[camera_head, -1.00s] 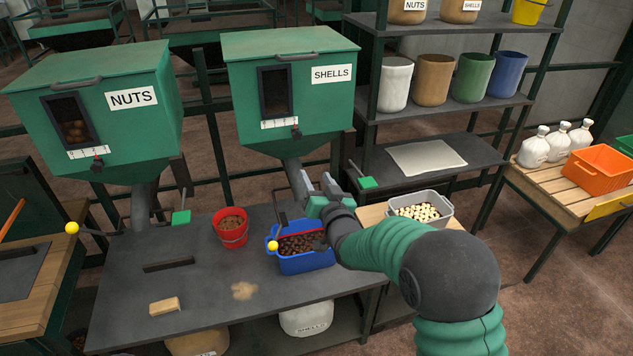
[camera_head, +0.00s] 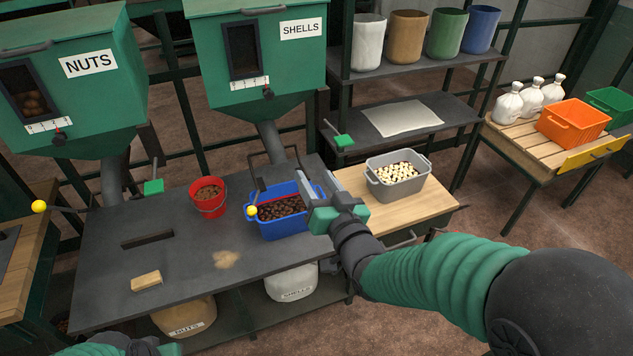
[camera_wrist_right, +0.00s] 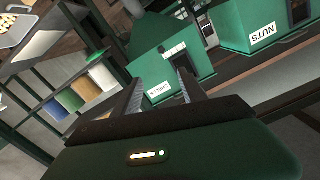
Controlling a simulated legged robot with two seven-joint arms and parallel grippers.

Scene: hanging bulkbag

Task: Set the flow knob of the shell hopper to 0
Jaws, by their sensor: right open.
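The green shell hopper (camera_head: 262,65) with its SHELLS label hangs at the top middle in the head view. Its small dark flow knob (camera_head: 268,94) sits near the right end of the white scale (camera_head: 236,83); the digits are too small to read. My right gripper (camera_head: 317,172) is open and empty, below and right of the knob, by the blue tub's right side. In the right wrist view the shell hopper (camera_wrist_right: 165,65) shows upside down beyond the open fingers (camera_wrist_right: 160,78). Part of my left arm (camera_head: 115,346) shows at the bottom left edge, its fingers hidden.
The blue tub (camera_head: 270,228) of dark shells and a red bucket (camera_head: 209,208) stand on the dark table. A yellow-ended lever (camera_head: 251,209) stands over the tub. The nut hopper (camera_head: 75,85) is left. A grey crate (camera_head: 399,187) stands on the wooden board at right.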

